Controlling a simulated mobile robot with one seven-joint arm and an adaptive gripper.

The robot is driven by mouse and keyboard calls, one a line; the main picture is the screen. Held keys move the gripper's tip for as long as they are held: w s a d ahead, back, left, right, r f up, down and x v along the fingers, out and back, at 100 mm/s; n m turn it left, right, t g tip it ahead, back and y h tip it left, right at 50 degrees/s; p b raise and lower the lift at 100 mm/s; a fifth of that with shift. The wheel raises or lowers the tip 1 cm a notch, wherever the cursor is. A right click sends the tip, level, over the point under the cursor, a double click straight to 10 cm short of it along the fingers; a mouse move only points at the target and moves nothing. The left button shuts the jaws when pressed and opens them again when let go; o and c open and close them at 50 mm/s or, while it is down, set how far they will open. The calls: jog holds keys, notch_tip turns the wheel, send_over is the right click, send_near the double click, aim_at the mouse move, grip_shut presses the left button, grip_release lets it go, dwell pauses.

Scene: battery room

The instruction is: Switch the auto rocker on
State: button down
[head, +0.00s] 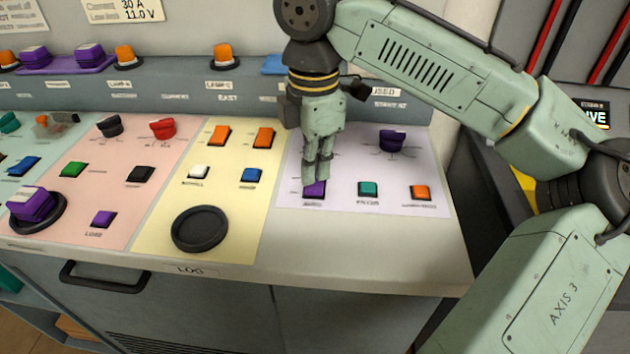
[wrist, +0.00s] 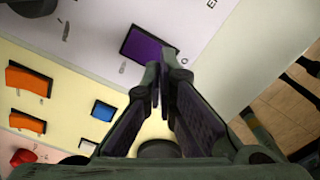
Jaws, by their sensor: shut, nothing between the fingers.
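A purple control (head: 315,189) sits on the lilac panel, with a small label below it that looks like AUTO but is too blurred to be sure. My gripper (head: 317,181) is shut and empty, pointing down at this purple control, and its fingertips cover part of it in the head view. In the wrist view the purple control (wrist: 147,46) lies just beyond the tips of my gripper (wrist: 163,85). I cannot tell whether the fingertips touch it, or which way it is tipped.
A green control (head: 368,188) and an orange one (head: 420,192) stand to the right on the same panel. The yellow panel to the left holds two orange rockers (head: 218,135), a blue button (head: 251,175) and a black round dish (head: 200,229).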

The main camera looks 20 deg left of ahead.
aim_at(314, 187)
jog(key=shift+f+b, duration=0.45)
jog(key=shift+f, duration=0.65)
dwell(0.3)
notch_tip(314, 187, up, 7)
jog(key=p, duration=0.7)
jog(key=shift+r+p, duration=0.1)
jog(key=shift+p, duration=0.25)
dwell(0.3)
